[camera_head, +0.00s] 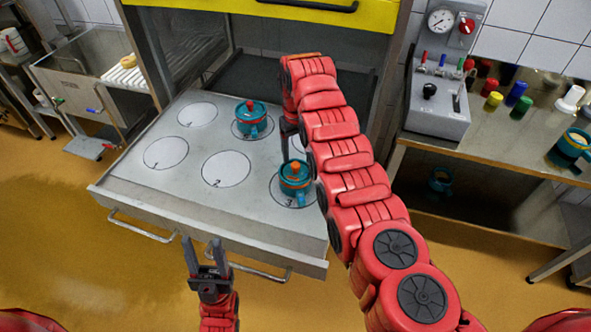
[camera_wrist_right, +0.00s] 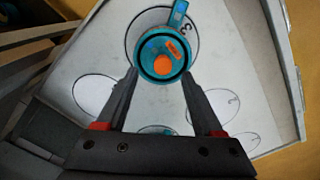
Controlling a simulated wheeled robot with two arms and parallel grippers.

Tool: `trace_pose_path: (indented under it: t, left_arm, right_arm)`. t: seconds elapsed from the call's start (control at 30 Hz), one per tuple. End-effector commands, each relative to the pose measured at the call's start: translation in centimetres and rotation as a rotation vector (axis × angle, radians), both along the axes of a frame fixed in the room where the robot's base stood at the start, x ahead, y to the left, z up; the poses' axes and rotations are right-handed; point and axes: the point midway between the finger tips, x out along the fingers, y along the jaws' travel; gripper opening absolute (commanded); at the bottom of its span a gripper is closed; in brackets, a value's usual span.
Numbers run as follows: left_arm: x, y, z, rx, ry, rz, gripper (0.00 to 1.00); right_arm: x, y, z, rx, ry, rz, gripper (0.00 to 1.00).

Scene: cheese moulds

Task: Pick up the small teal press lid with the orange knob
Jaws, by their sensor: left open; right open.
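The teal press lid with the orange knob (camera_head: 294,169) sits on a teal mould (camera_head: 292,190) on the circle marked 3. In the right wrist view the orange knob (camera_wrist_right: 164,64) shows from above, with the teal lid around it. My right gripper (camera_head: 291,143) is open above and beside this mould. In its wrist view the two fingertips (camera_wrist_right: 159,76) are apart, at either side of the lid's lower edge, and hold nothing. My left gripper (camera_head: 207,254) is open and empty, in front of the tray's front edge.
Another teal mould with a red-knobbed lid (camera_head: 251,112) stands further back on the tray (camera_head: 120,190). Several other marked circles are empty. A yellow-edged press frame (camera_head: 320,12) stands behind. A side table (camera_head: 480,140) at right holds a gauge box and coloured bottles.

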Motion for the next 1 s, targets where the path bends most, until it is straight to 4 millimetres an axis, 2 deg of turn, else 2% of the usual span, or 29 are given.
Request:
trace_pose_path:
  t: [0.1,0.3,0.53,0.57,0.9,0.93,1.0]
  left_arm:
    - [0.0,0.0,2.2,0.000,0.000,0.000,0.50]
    - [0.0,0.0,1.8,0.000,0.000,0.000,0.50]
    - [0.0,0.0,1.8,0.000,0.000,0.000,0.50]
    - [0.0,0.0,1.8,0.000,0.000,0.000,0.50]
    - [0.0,0.0,1.8,0.000,0.000,0.000,0.50]
    - [0.0,0.0,1.8,0.000,0.000,0.000,0.50]
    - [0.0,0.0,1.8,0.000,0.000,0.000,0.50]
  right_arm:
    - [-0.4,0.4,-1.4,-0.003,0.008,0.003,0.69]
    - [-0.3,0.4,-3.8,-0.001,0.005,0.001,0.69]
    - [-0.1,0.4,-4.0,0.000,0.000,0.001,0.69]
    - [-0.2,0.4,-4.0,0.000,0.000,0.001,0.65]
    - [-0.2,0.4,-4.0,0.000,0.000,0.001,0.04]
    - [-0.2,0.4,-4.0,0.000,0.000,0.001,0.00]
    - [-0.2,0.4,-4.0,0.000,0.000,0.001,0.00]
